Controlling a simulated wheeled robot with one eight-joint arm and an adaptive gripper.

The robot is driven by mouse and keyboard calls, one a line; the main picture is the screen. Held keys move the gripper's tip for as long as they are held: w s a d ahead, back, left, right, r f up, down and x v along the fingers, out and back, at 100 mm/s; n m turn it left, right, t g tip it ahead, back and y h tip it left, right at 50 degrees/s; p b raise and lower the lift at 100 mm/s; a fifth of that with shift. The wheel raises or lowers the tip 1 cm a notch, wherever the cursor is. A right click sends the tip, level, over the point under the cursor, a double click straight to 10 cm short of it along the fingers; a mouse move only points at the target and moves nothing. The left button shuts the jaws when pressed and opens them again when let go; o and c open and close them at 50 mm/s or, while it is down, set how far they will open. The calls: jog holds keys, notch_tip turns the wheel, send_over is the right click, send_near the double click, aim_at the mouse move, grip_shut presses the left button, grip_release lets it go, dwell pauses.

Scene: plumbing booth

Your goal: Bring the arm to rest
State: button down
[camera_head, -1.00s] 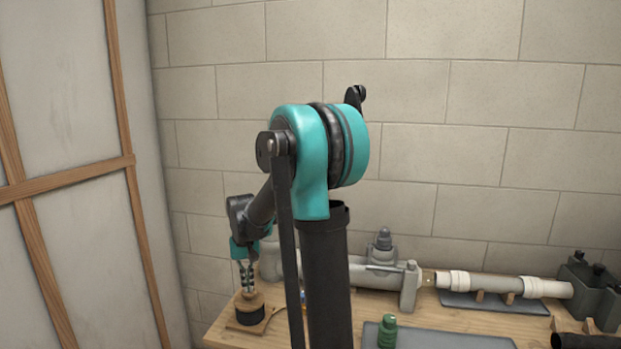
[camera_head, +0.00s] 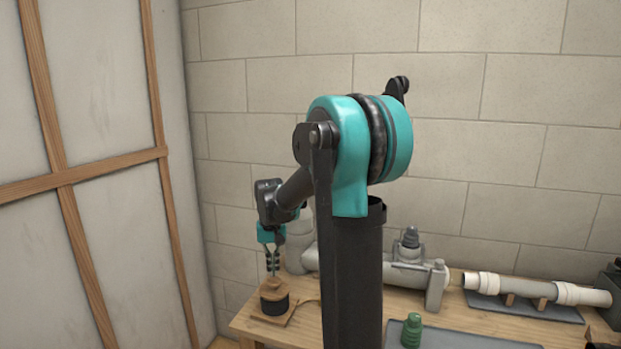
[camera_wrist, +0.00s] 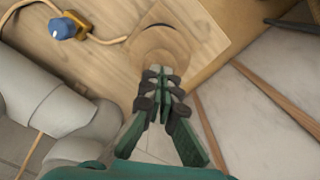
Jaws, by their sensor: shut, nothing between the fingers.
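My gripper (camera_head: 272,272) hangs fingers down at the far left end of the bench, at the end of my dark and teal arm. In the wrist view my gripper (camera_wrist: 161,72) has its fingertips together with nothing between them. Below it is a round wooden-topped piece with a dark lower body (camera_head: 274,302), standing on a wooden board. Its round wooden top (camera_wrist: 160,46) lies just beyond the fingertips in the wrist view. I cannot tell the exact gap between fingertips and top.
A grey pipe assembly with a valve (camera_head: 409,252) stands right of my gripper. A green fitting (camera_head: 411,330) stands on a grey mat. A white-ended pipe (camera_head: 535,288) rests on wooden supports. A blue knob (camera_wrist: 62,28) is near the board. The wall is close behind.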

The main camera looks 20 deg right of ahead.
jog(key=s+d+f+t, duration=0.1)
jog(key=s+f, duration=0.2)
jog(key=s, duration=0.4)
jog(key=s+d+f+t, duration=0.1)
jog(key=s+f, duration=0.2)
jog(key=s, duration=0.4)
jog(key=s+d+f+n+t, duration=0.1)
jog(key=s+d+f+t, duration=0.1)
jog(key=s, duration=0.6)
jog(key=shift+f, duration=0.85)
jog(key=w+a+r+m+g, duration=0.1)
jog(key=w+a+r+g, duration=0.1)
jog(key=w+r, duration=0.75)
jog(key=w+a+r+g, duration=0.2)
jog(key=w+r, duration=0.5)
jog(key=w, duration=0.5)
jog(key=shift+w+f, duration=0.15)
jog(key=shift+f, duration=1.55)
jog(key=shift+w+f, duration=0.1)
jog(key=shift+f, duration=1.6)
jog(key=shift+f, duration=0.1)
